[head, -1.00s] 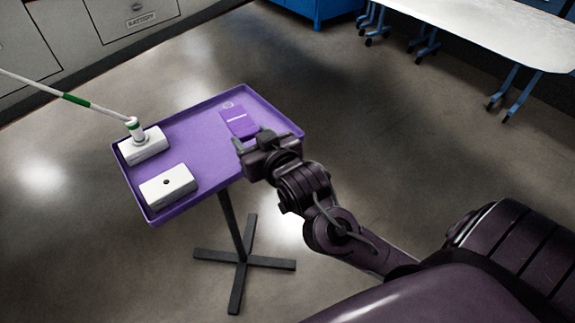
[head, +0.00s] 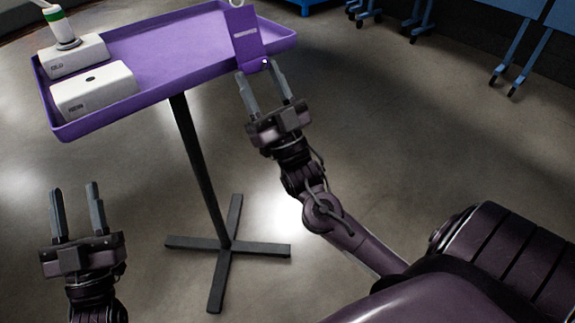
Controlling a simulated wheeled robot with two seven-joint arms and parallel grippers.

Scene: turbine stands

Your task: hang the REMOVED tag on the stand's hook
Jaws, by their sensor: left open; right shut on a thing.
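The purple tag (head: 246,42) has a pale line of print, too small to read, and a light ring at its top end. It is at the right end of the purple tray. My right gripper (head: 257,72) is shut on the tag's lower end at the tray's near right edge. Whether the tag is clear of the tray I cannot tell. My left gripper (head: 76,188) is open and empty, low at the left, in front of and below the tray. I cannot make out the stand's hook in this view.
The purple tray (head: 165,55) stands on a dark post with a cross-shaped foot (head: 225,246). Two white blocks sit at its left end, a nearer one (head: 93,90) and a farther one (head: 75,55) with a green-banded rod. Blue legs (head: 520,60) stand far right. Floor between is clear.

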